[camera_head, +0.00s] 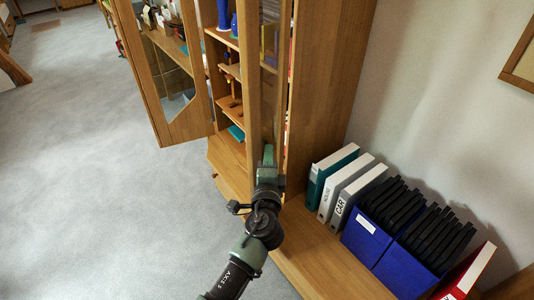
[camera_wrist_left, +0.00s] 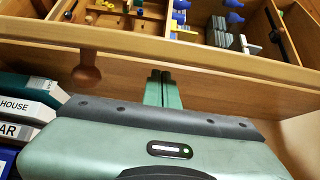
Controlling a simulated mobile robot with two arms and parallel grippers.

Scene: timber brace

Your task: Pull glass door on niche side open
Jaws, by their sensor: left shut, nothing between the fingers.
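The niche-side glass door (camera_head: 254,90) stands partly open on the wooden cabinet, its narrow glass pane (camera_head: 269,60) seen at a steep angle. My left gripper (camera_head: 268,155) is at the low end of this door. In the left wrist view the gripper's fingers (camera_wrist_left: 163,80) are shut with nothing between them, close to a wooden rail (camera_wrist_left: 220,62). A round wooden knob (camera_wrist_left: 87,72) is left of the fingers, apart from them. Whether the fingers touch the door cannot be told. My right gripper is not in view.
The other glass door (camera_head: 165,75) is swung wide open at left. Binders (camera_head: 330,170) and blue boxes (camera_head: 365,235) with black folders stand on the low wooden top (camera_head: 315,265) at right. Shelves (camera_head: 228,70) hold small items. The grey carpet (camera_head: 90,180) at left is clear.

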